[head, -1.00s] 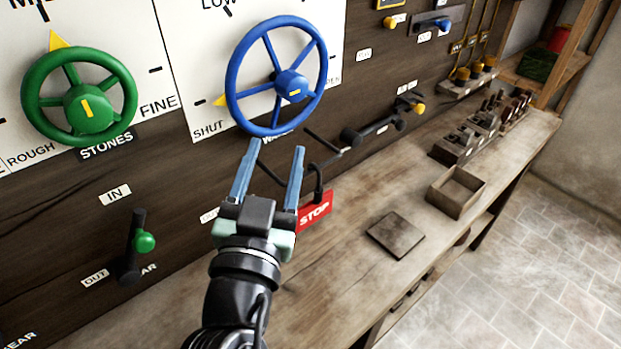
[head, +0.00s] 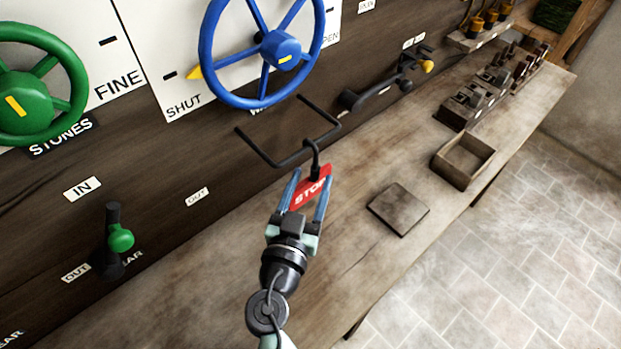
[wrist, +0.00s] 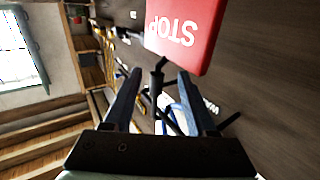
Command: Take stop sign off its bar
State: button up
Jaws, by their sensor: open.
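The red stop sign (head: 309,193) with white lettering hangs by a black hook (head: 315,160) from a black bar (head: 290,158) that juts out from the dark panel. My gripper (head: 306,190) is open, and in the head view its blue fingers appear on either side of the sign. In the wrist view the sign (wrist: 185,32) shows upside down beyond the fingertips, and the hook's dark stem (wrist: 157,80) runs between the fingers (wrist: 156,85). I cannot tell whether either finger touches the sign or hook.
The blue handwheel (head: 262,50) is above the bar, and the green-knobbed lever (head: 118,238) is at left. On the bench (head: 330,240) lie a flat wooden square (head: 398,209) and an open wooden tray (head: 463,161). The bench front is clear.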

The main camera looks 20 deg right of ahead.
jog(key=shift+d+p+x, duration=0.2)
jog(key=shift+p+x, duration=0.8)
jog(key=shift+x, duration=1.7)
jog(key=shift+s, duration=0.15)
grip_shut()
